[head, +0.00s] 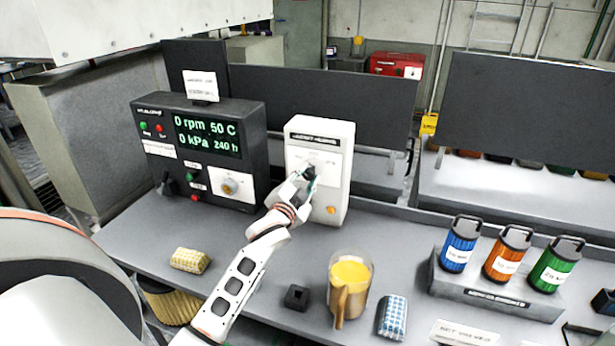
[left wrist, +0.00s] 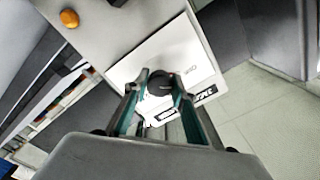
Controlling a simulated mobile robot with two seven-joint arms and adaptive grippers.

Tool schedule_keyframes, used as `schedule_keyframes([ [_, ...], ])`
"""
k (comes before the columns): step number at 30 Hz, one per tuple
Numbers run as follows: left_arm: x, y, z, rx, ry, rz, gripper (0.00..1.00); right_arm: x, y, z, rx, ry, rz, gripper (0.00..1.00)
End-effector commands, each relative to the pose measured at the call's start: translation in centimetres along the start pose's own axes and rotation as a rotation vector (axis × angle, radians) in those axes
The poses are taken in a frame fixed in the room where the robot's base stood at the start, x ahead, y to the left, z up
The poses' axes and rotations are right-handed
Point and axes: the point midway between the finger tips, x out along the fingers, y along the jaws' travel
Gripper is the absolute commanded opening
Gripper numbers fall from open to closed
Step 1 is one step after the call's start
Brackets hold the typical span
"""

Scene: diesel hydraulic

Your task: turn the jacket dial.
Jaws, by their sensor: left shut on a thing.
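The jacket dial is a dark round knob (left wrist: 160,82) on the white panel of an upright white box (head: 334,195). In the head view my left gripper (head: 308,175) reaches up to the box front and largely covers the knob. In the left wrist view my left gripper (left wrist: 160,92) has one finger on each side of the knob and is shut on it. An orange button (head: 331,210) sits low on the box. The dial's pointer and scale are too small or hidden to read. My right gripper is not in view.
A black control unit (head: 250,170) with a lit display stands left of the box. A jug of yellow liquid (head: 350,283), a black block (head: 296,297) and two cloth-like pads are on the bench. Blue, orange and green canisters stand in a rack (head: 490,294) at right.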

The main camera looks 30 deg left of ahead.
Motion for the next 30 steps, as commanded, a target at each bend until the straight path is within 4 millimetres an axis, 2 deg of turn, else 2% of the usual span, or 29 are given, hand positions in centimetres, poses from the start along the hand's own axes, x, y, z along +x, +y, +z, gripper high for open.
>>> schedule_keyframes([
  [9, 0.01, 0.06, 0.01, -0.100, -0.001, 0.001, 0.04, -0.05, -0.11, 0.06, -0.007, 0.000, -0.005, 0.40],
  [24, 0.01, 0.04, -0.01, -0.116, 0.000, 0.001, 0.04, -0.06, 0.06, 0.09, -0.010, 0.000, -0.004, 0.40],
  [25, 0.01, 0.04, -0.02, -0.116, 0.000, 0.001, 0.33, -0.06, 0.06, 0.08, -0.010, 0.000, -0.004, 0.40],
  [26, 0.01, 0.04, -0.02, -0.115, 0.000, 0.001, 0.41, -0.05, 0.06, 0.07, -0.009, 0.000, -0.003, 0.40],
  [30, 0.01, 0.03, -0.02, -0.114, 0.000, 0.000, 0.42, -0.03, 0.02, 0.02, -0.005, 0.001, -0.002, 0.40],
])
